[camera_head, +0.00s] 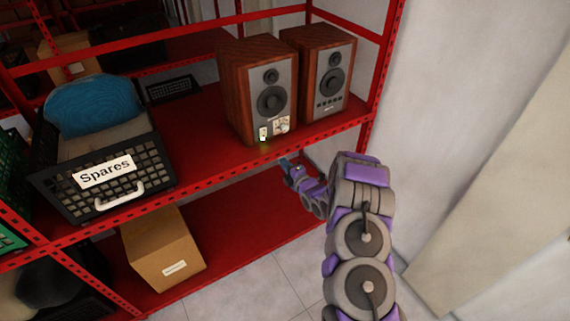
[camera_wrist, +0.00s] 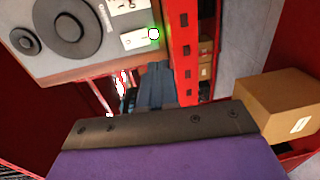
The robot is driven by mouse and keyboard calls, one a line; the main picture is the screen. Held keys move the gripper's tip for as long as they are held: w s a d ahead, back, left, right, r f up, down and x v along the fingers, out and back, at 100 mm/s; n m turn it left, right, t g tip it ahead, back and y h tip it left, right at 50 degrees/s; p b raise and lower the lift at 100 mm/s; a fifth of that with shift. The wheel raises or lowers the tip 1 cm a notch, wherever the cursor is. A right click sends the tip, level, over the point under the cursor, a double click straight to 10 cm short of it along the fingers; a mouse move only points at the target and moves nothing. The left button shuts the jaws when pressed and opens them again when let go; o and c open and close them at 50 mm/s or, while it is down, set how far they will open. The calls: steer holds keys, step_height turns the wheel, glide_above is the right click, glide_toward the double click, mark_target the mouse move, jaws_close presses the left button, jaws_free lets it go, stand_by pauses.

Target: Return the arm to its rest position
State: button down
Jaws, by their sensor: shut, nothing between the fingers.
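My arm (camera_head: 362,235), purple and grey, reaches forward from the lower right toward the red shelf. My gripper (camera_head: 288,164) is at its far end, in front of the shelf's front edge and just below and right of the left wooden speaker (camera_head: 258,90). In the wrist view my gripper (camera_wrist: 157,72) is shut and empty, its tip close to the speaker's front panel (camera_wrist: 85,35). A small green light glows by the white switch (camera_wrist: 135,39) on that panel. I cannot tell whether the tip touches anything.
A second speaker (camera_head: 322,72) stands to the right. A black "Spares" crate (camera_head: 70,190) sits at the left of the red shelf (camera_head: 205,145). A cardboard box (camera_head: 162,250) is on the lower level. Right of the shelf is a pale wall (camera_head: 460,110).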

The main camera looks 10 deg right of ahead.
steer(key=s+r+m+g+h, duration=0.5)
steer(key=s+r+m+g, duration=0.5)
steer(key=s+r, duration=0.75)
steer(key=s+a+r+m+g, duration=0.1)
steer(key=s+m, duration=0.3)
steer(key=s, duration=0.9)
steer(key=s+a+r+m+g, duration=0.1)
steer(key=s+r+m+g, duration=0.2)
steer(key=s, duration=1)
steer(key=s+a+r+m+g, duration=0.1)
steer(key=s+r+m+g, duration=0.2)
steer(key=s, duration=1.1)
steer(key=shift+a+r+m+g, duration=0.25)
steer(key=shift+m+g, duration=0.25)
steer(key=shift+m, duration=0.3)
steer(key=c, duration=1.9)
jaws_free()
